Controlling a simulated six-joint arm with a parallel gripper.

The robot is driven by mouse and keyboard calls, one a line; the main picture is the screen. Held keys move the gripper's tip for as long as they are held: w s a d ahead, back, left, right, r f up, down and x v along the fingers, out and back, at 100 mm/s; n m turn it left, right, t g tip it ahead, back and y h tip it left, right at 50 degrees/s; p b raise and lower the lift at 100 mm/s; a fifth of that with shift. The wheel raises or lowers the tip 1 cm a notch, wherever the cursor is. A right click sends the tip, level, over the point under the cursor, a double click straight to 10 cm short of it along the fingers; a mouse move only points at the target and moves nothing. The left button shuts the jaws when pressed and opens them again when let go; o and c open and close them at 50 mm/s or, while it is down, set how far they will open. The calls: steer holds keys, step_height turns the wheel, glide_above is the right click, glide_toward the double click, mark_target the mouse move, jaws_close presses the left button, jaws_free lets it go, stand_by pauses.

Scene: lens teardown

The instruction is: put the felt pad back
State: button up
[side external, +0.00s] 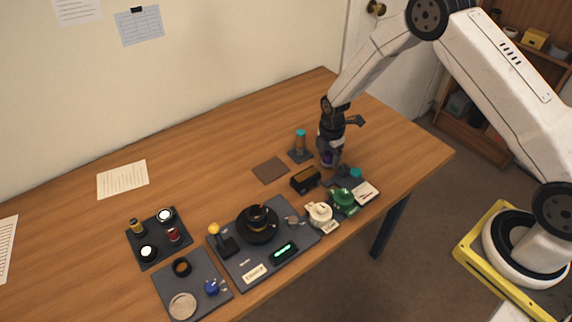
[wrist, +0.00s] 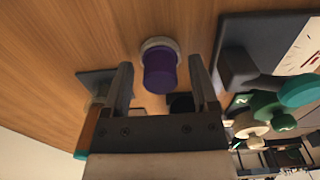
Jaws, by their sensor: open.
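My gripper (wrist: 160,62) is open, with its two fingers apart on either side of a purple cylinder (wrist: 160,75) with a pale round end. No finger is seen touching the cylinder in the wrist view. In the side external view my gripper (side external: 330,163) points down low over the back right of the table, and a bit of the purple piece (side external: 327,158) shows beside the fingers. A flat brown square (side external: 270,170) lies on the table to the left of my gripper. I cannot tell for certain which of these is the felt pad.
A teal-capped amber cylinder (side external: 300,142) stands on a dark base just left of my gripper. A black box (side external: 305,180), a green piece (side external: 344,197) and a cream piece (side external: 320,212) are in front. A grey mat (side external: 225,262) holds lens parts. The table behind is clear.

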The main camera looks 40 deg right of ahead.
mark_target(330, 155)
steer(key=shift+r, duration=0.1)
step_height(330, 155, up, 12)
stand_by(0.8)
steer(key=shift+r, duration=0.1)
stand_by(0.4)
steer(key=s+a+r+m+t, duration=0.1)
steer(key=s+r+m, duration=0.2)
steer(key=s+m, duration=0.6)
steer(key=s+a+r+m+t, duration=0.1)
steer(key=s+r+m, duration=0.3)
steer(key=s+m, duration=0.5)
steer(key=shift+s+a+r+t, duration=0.15)
steer(key=shift+s+a+t, duration=0.2)
steer(key=shift+s, duration=0.6)
